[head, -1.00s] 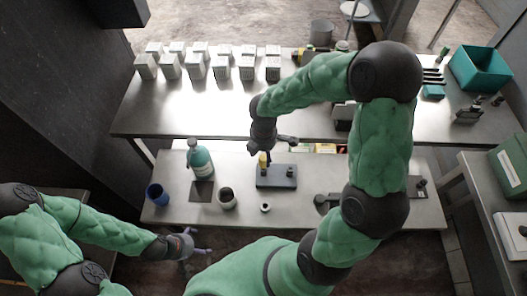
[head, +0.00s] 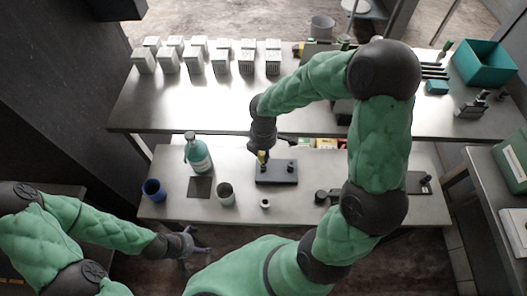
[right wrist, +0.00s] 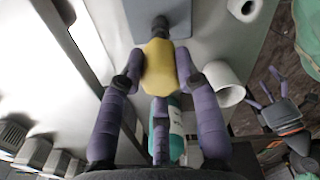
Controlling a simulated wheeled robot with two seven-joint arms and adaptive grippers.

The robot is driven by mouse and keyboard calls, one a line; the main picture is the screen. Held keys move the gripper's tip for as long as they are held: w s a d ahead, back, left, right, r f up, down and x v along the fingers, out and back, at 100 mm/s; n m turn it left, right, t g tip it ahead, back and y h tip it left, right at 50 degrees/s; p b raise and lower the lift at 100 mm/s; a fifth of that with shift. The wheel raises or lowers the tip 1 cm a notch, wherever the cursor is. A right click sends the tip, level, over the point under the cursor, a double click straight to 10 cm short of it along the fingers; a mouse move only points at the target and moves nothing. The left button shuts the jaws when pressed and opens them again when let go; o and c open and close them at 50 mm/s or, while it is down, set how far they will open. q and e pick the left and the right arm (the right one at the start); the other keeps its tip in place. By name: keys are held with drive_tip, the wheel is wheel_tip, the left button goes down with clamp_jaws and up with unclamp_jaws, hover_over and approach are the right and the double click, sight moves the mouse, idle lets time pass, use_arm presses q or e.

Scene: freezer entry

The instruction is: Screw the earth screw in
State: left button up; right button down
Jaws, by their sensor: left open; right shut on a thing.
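The earth screw, a yellow faceted head (right wrist: 158,68) with a dark end, is between the purple fingers of my right gripper (right wrist: 160,85). In the head view my right gripper (head: 266,150) is over the left part of a dark block (head: 276,178) on the low front bench. The yellow piece (head: 262,158) stands roughly upright there, its lower end at the block's top; I cannot tell how deep it sits. A small dark post rises on the block's right part. My left gripper (head: 190,243) is open and empty in front of the bench.
On the low bench (head: 160,208) are a teal bottle (head: 199,156), a blue cup (head: 154,190), a pale cup (head: 225,194) and a small white ring (head: 265,203). Behind, a higher table holds white boxes (head: 193,62) and a teal bin (head: 485,63).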

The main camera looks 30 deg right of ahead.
drive_tip(key=shift+r, duration=0.2)
drive_tip(key=shift+r+p, duration=2.75)
drive_tip(key=shift+r, duration=0.1)
drive_tip(key=shift+f, duration=0.1)
